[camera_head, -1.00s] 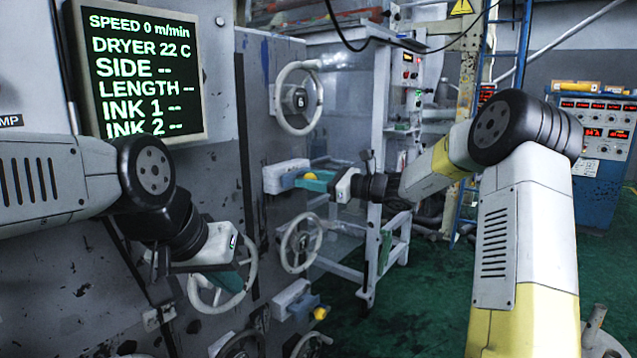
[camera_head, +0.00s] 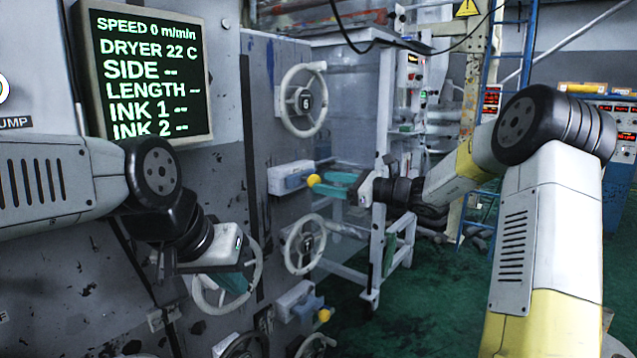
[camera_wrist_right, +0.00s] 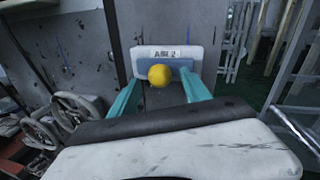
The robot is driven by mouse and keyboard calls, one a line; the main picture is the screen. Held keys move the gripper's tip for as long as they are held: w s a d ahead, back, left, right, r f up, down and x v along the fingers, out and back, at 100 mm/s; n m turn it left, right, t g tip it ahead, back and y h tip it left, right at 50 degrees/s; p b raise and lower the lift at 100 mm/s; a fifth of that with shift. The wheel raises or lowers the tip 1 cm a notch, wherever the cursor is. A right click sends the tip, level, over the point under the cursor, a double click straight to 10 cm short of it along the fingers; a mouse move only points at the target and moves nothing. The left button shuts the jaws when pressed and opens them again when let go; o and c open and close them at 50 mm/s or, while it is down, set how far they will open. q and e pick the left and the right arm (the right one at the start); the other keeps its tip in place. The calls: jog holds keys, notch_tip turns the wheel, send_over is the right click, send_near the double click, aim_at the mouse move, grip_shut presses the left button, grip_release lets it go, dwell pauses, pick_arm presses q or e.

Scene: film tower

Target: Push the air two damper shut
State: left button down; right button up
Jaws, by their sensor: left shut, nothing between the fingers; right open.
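The air two damper has a pale block (camera_head: 285,178) on the grey machine panel, with a blue slider and a round yellow knob (camera_head: 313,180) sticking out. In the right wrist view its label (camera_wrist_right: 166,54) seems to read AIR 2, and the yellow knob (camera_wrist_right: 159,75) shows between my fingers. My right gripper (camera_head: 335,186) is open, its teal fingers level with the knob; whether they touch it I cannot tell. My left gripper (camera_head: 236,283) is shut and empty, in front of a handwheel at the lower left.
Handwheel 6 (camera_head: 302,100) is above the damper and another handwheel (camera_head: 304,244) below. A second damper with a yellow knob (camera_head: 324,315) sits lower. A display screen (camera_head: 147,72) hangs at upper left. A white frame (camera_head: 384,240) stands behind my right gripper.

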aim_at(319, 182)
jog(key=shift+v, duration=1.7)
jog(key=shift+s+a, duration=0.2)
jog(key=shift+s, duration=0.1)
jog(key=s+a+f+n+g+h, duration=0.2)
jog(key=s+n+g+h, duration=0.35)
jog(key=s+n, duration=0.9)
jog(key=s+d+f+n+t+h, duration=0.1)
jog(key=s+d+n+t+h, duration=0.1)
jog(key=s+d, duration=0.4)
jog(key=s+d+f+n+t+h, duration=0.2)
jog(key=s+d+n+h, duration=0.3)
jog(key=s, duration=0.8)
jog(key=shift+s+d+h, duration=0.4)
jog(key=shift+d+h, duration=0.45)
jog(key=shift+d, duration=0.05)
